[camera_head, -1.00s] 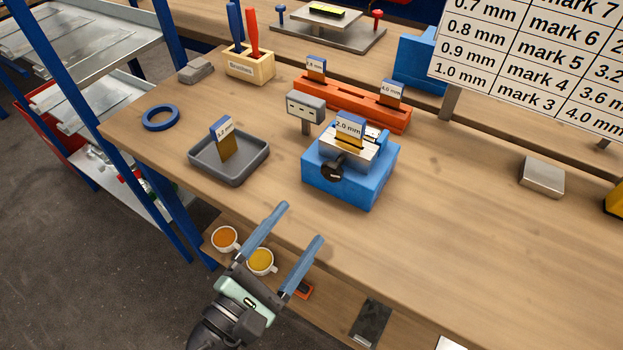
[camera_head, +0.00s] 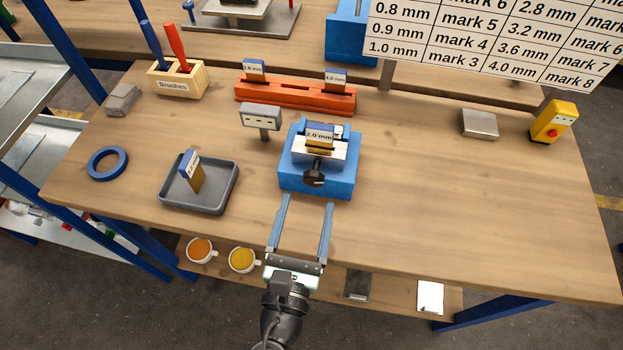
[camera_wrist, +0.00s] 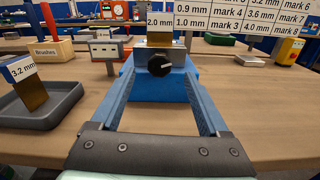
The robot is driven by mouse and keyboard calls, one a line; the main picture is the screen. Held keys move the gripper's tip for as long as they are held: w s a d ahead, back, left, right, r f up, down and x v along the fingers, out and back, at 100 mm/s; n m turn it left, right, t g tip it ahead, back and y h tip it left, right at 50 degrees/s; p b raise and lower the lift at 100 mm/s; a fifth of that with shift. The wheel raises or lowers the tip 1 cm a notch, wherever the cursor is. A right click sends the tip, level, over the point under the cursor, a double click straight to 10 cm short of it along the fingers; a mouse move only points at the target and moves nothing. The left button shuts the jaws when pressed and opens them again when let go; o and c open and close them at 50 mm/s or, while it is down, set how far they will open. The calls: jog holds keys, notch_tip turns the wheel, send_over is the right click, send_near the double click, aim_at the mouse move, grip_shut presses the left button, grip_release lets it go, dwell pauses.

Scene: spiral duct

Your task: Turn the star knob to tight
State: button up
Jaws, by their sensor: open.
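The black star knob (camera_head: 314,177) sits on the front of a blue fixture (camera_head: 335,185) on the workbench. A block labelled 2.0 mm (camera_head: 319,138) stands in the top of the fixture. In the wrist view the knob (camera_wrist: 160,65) shows a pale pointer line and lies ahead, between the finger lines. My gripper (camera_head: 308,201) is open and empty, just in front of the fixture, its two long blue-grey fingers pointing at it. The fingers also show in the wrist view (camera_wrist: 165,100). They look apart from the knob. No tight marking is readable.
A grey tray (camera_head: 228,193) with a 3.2 mm block stands left of the fixture. A small grey sign post (camera_head: 262,118) and an orange rack (camera_head: 290,98) stand behind. The bench right of the fixture is clear up to a metal block (camera_head: 480,124).

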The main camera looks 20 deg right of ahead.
aim_at(313, 181)
jog(key=x, duration=0.5)
jog(key=shift+w, duration=0.1)
grip_shut()
dwell(0.3)
